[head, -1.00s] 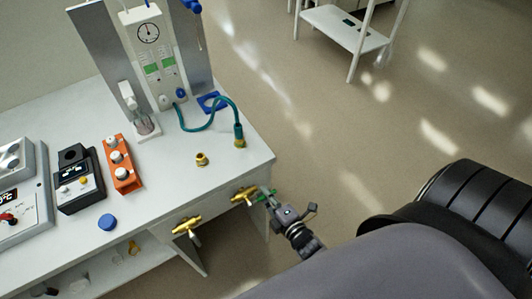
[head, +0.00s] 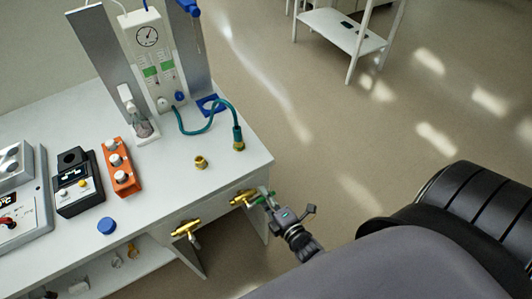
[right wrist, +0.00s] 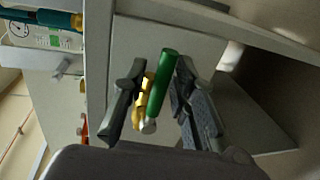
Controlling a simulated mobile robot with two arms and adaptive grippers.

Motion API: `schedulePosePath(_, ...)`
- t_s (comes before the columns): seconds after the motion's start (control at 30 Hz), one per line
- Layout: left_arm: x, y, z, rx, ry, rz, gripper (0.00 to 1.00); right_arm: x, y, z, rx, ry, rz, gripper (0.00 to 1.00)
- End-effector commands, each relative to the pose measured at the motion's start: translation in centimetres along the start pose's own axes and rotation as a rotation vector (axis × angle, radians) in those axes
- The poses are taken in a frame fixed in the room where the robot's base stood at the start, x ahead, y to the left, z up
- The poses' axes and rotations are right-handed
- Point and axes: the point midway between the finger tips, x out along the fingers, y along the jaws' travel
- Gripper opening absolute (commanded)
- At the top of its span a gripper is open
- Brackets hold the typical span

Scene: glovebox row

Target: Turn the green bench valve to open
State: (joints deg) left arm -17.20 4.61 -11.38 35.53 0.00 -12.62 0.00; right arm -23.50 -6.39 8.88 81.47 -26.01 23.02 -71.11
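The green bench valve (head: 243,198) has a brass body on the bench's front edge, near the right corner. Its green lever (right wrist: 163,83) shows clearly in the right wrist view, with the brass body (right wrist: 146,98) just behind it. My right gripper (head: 269,199) is at the lever. In the right wrist view, its two dark fingers (right wrist: 157,97) stand apart on either side of the lever, which is nearer the right finger. A gap shows on the left side; I cannot tell whether the right finger touches. My left gripper is not in view.
A second brass valve (head: 186,230) sits to the left on the same bench front. On the white bench top (head: 165,190) are a brass fitting (head: 201,162), a teal hose (head: 207,127), an orange block (head: 122,170) and a blue cap (head: 107,224).

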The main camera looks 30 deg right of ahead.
Motion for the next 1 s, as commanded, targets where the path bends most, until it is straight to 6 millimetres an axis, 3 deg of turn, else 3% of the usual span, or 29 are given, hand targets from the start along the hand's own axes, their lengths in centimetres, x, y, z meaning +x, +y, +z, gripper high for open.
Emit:
schedulePosePath(0.33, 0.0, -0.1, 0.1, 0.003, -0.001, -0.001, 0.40, -0.1, 0.0, 0.0, 0.001, 0.000, 0.000, 0.32)
schedulePosePath(0.47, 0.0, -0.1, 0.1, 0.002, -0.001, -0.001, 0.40, -1.0, -0.1, 0.0, 0.001, 0.000, -0.001, 0.32)
schedulePosePath(0.8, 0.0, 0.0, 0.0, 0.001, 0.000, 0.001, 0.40, -7.8, -0.1, 0.0, 0.002, -0.001, -0.004, 0.32)
schedulePosePath(1.0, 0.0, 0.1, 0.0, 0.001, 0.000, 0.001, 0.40, -10.9, -0.1, 0.0, 0.002, 0.000, -0.002, 0.32)
